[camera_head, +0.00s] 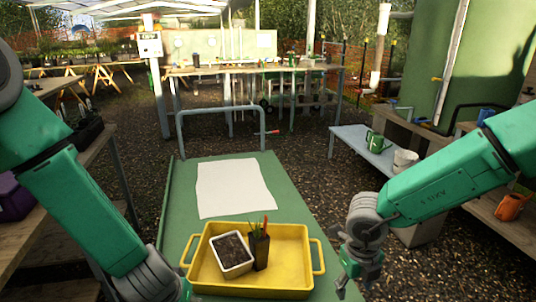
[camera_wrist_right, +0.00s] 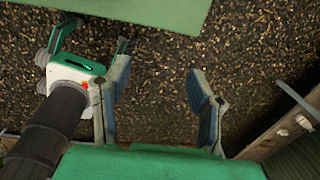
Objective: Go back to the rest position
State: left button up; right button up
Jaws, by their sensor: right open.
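My right gripper (camera_head: 357,276) is at the lower right in the head view, just beyond the right edge of the green bench. It is open and holds nothing; in the right wrist view its two fingers (camera_wrist_right: 158,75) stand apart over dark gravel. My left arm comes in from the left and its wrist reaches the bottom edge; the left gripper is out of the frame. A yellow tray (camera_head: 288,288) sits on the bench, left of the right gripper and apart from it. In it are a square pot of soil (camera_head: 233,255) and a dark pot with a plant (camera_head: 259,249).
A white sheet (camera_head: 233,187) lies on the green bench (camera_head: 287,185) behind the tray. A side bench (camera_head: 350,140) at the right carries a green watering can (camera_head: 377,142) and a white pot (camera_head: 405,160). Wooden tables (camera_head: 105,143) stand at the left. Gravel lies between.

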jog(key=s+d+f+n+t+h, duration=0.1)
jog(key=s+d+f+n, duration=0.4)
jog(key=n, duration=0.4)
jog(key=s+d+f+n+t+h, duration=0.1)
jog(key=s+d+f+n, duration=0.2)
jog(key=s+f+n, duration=0.35)
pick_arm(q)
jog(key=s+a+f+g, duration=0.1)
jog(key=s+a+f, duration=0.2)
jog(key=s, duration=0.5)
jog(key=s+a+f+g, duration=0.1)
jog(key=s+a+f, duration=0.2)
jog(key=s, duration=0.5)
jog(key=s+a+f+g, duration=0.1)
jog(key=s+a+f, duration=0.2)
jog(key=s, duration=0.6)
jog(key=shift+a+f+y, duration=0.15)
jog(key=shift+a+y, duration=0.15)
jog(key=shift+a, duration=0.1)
pick_arm(e)
jog(key=s+d+n+g+y, duration=0.1)
jog(key=s+n+y, duration=0.1)
jog(key=s+n, duration=1.5)
jog(key=shift+n+g+y, duration=0.3)
jog(key=shift+n+g, duration=0.1)
jog(key=shift+n, duration=0.15)
